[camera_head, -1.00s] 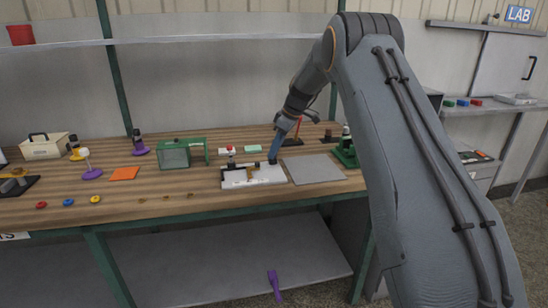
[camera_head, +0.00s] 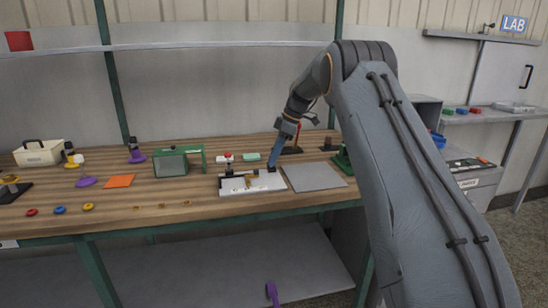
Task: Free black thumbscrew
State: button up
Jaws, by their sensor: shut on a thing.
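A pale fixture plate (camera_head: 228,188) lies near the front middle of the wooden bench, with a small brass-coloured part on it. My gripper (camera_head: 271,167) reaches down to the right back end of this plate, its blue end tilted. It is shut on a small dark thing at its tips, which I take for the black thumbscrew. The tips and the thumbscrew are very small here, and the thumbscrew is mostly hidden, so I cannot tell whether it is still seated in the plate.
A grey flat mat (camera_head: 325,180) lies right of the plate. A green-framed box (camera_head: 171,166) stands to the left, and a small red-and-white part (camera_head: 226,158) sits behind the plate. The bench front between the coloured rings and plate is mostly clear.

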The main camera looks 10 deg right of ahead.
jog(key=shift+d, duration=0.15)
jog(key=o, duration=1.1)
jog(key=shift+c, duration=0.2)
jog(key=v, duration=0.7)
jog(key=shift+r+b, duration=0.35)
jog(key=shift+b, duration=0.05)
jog(key=shift+s+d, duration=0.1)
jog(key=shift+s, duration=0.05)
